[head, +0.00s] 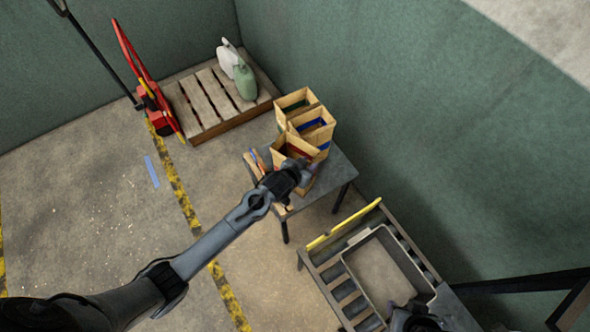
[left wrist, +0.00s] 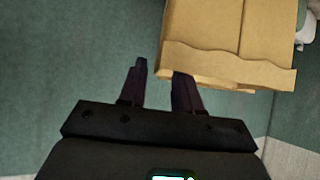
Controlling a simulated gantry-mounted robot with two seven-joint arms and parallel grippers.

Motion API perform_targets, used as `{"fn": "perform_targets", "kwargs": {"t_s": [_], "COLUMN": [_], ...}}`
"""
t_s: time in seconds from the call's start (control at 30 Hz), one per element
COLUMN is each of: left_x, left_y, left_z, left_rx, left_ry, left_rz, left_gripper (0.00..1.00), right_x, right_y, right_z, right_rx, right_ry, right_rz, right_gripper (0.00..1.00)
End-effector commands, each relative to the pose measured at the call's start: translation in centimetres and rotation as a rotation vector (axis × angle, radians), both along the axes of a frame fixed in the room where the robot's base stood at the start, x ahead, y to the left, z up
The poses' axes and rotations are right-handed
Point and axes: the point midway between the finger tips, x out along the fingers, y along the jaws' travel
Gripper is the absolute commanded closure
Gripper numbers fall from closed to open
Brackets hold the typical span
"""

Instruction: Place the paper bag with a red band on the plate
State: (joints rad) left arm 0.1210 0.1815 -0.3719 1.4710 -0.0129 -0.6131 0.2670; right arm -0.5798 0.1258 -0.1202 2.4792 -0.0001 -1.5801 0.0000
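The paper bag with a red band (head: 284,147) stands at the near side of a group of tan bags on a small dark table; red shows at its opening. My left gripper (head: 299,170) is at this bag's near side and hides part of it. In the left wrist view the two dark fingers (left wrist: 156,68) are apart. My right gripper (head: 420,318) shows only partly at the bottom edge. I cannot make out a plate for certain.
A bag with a blue band (head: 326,117) and one with a green band (head: 284,103) stand close behind. A grey tray (head: 362,240) sits on a slatted rack at the lower right. A pallet (head: 207,102) with jugs lies at the back.

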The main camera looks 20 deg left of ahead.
Motion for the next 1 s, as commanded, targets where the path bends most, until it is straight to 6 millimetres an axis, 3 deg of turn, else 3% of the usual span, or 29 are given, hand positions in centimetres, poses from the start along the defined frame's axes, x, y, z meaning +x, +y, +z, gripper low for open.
{"fn": "perform_targets", "kwargs": {"t_s": [0.3, 0.67, 0.87, 1.0], "left_x": [2.9, 3.4, 3.3, 3.3], "left_y": [-0.7, -0.7, -0.7, -0.7], "left_z": [-2.3, -2.6, -2.6, -2.6], "left_rx": [-0.001, 0.000, 0.000, 0.000], "left_ry": [0.000, 0.000, 0.000, 0.000], "left_rz": [-0.001, 0.000, 0.000, 0.000], "left_gripper": [0.67, 0.67, 0.98, 1.00], "right_x": [0.0, 0.0, 0.0, 0.0], "right_y": [0.2, 0.2, 0.2, 0.1], "right_z": [-0.8, -0.8, -0.8, -0.8], "right_rx": [0.007, 0.010, 0.008, 0.005], "right_ry": [0.000, -0.001, -0.001, 0.000], "right_rz": [-0.004, -0.006, -0.006, -0.004], "right_gripper": [0.57, 0.57, 0.57, 0.57]}}
